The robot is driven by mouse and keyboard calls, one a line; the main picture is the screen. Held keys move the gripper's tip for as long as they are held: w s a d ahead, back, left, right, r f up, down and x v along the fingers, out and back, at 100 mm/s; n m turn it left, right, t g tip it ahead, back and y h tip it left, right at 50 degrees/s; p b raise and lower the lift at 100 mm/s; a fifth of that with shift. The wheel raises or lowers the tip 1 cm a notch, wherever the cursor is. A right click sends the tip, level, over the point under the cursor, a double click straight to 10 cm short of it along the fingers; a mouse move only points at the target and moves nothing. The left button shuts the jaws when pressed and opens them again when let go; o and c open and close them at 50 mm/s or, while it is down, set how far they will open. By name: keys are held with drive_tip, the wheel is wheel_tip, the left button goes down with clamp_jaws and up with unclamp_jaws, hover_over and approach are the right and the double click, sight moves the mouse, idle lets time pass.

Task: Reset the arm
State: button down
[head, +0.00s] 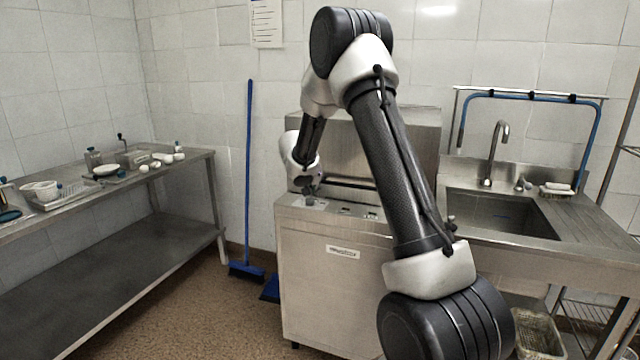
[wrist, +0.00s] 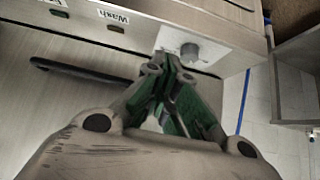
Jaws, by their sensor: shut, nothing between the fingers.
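My arm rises from the lower right of the head view and bends over to the left, in front of the dishwasher (head: 335,270). My gripper (head: 308,190) is at the arm's far end, close to the left part of the machine's top front edge. In the wrist view my gripper (wrist: 168,62) has its fingers together with nothing between them. The fingertips are near a round grey knob (wrist: 189,52) on a white plate. I cannot tell whether they touch it. A "Wash" label (wrist: 113,17) and a dark handle bar (wrist: 80,71) are to the left.
A steel table (head: 150,165) with dishes and containers stands along the left wall. A blue broom (head: 249,180) leans between table and dishwasher. A sink (head: 500,212) with a faucet is at right, with a basket (head: 538,335) below.

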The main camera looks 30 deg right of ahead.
drive_tip(key=s+a+f, duration=0.1)
drive_tip(key=s+a, duration=0.3)
drive_tip(key=s+d+r+n+g, duration=0.2)
drive_tip(key=s+d+n+g, duration=0.15)
drive_tip(key=s, duration=0.45)
drive_tip(key=s+d+r+n+g, duration=0.1)
drive_tip(key=s+d+n+g, duration=0.1)
drive_tip(key=s+n, duration=0.5)
drive_tip(key=s+a+r+t+y, duration=0.1)
drive_tip(key=s+a+r+y, duration=0.1)
drive_tip(key=s, duration=0.7)
drive_tip(key=s+a+r+t+y, duration=0.2)
drive_tip(key=s+a+r, duration=0.3)
drive_tip(key=s+r, duration=0.2)
drive_tip(key=s+a+r+t+y, duration=0.1)
drive_tip(key=s+r, duration=0.4)
drive_tip(key=s, duration=0.7)
drive_tip(key=a+y, duration=0.1)
drive_tip(key=a, duration=0.1)
drive_tip(key=shift+a+m, duration=0.35)
drive_tip(key=shift+a, duration=0.05)
drive_tip(key=shift+s+r, duration=0.1)
